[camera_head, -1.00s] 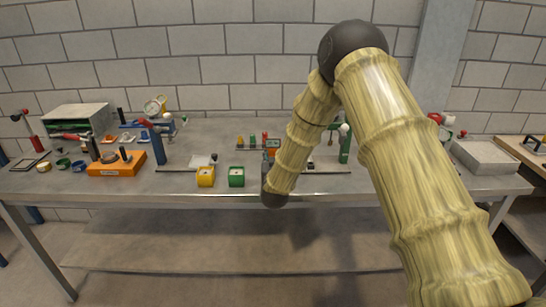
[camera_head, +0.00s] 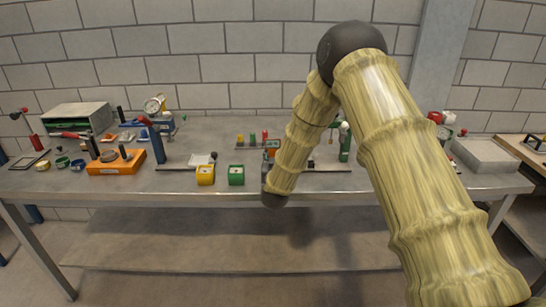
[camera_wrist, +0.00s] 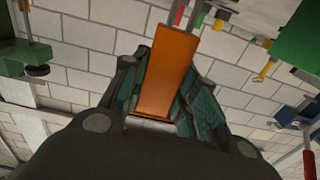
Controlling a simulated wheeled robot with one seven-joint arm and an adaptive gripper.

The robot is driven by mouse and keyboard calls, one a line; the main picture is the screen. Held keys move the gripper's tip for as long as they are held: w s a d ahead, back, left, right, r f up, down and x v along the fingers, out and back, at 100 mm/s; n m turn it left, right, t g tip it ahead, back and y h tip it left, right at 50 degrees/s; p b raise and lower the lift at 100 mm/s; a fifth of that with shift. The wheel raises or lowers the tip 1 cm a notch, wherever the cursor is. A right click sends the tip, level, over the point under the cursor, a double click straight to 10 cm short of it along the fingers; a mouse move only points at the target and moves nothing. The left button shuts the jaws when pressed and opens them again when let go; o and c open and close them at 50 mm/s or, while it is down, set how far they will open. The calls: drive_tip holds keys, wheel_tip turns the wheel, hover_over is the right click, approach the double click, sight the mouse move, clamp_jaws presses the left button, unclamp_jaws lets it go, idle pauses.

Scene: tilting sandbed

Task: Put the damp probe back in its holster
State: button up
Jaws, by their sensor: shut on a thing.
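My gripper (camera_wrist: 160,100) is shut on the damp probe (camera_wrist: 167,75), which shows as a flat orange body between the dark, teal-padded fingers in the wrist view. Two pale metal prongs extend from its far end, up in the wrist picture. In the head view my gripper (camera_head: 267,168) is a small dark shape low over the bench's front middle, partly hidden by my arm. A small orange patch (camera_head: 272,145) beyond it may be the probe. I cannot pick out the holster for certain in either view.
A yellow box (camera_head: 205,176) and a green box (camera_head: 236,176) stand just left of my gripper. A small rack (camera_head: 245,148) with coloured pieces lies behind. A blue post (camera_head: 157,145) and a green post (camera_head: 344,145) flank the middle. An orange block (camera_head: 116,167) sits left.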

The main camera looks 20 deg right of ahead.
drive_tip(key=shift+f+b, duration=0.9)
drive_tip(key=shift+f, duration=0.35)
drive_tip(key=o, duration=1)
drive_tip(key=v, duration=1.2)
drive_tip(key=shift+r, duration=0.1)
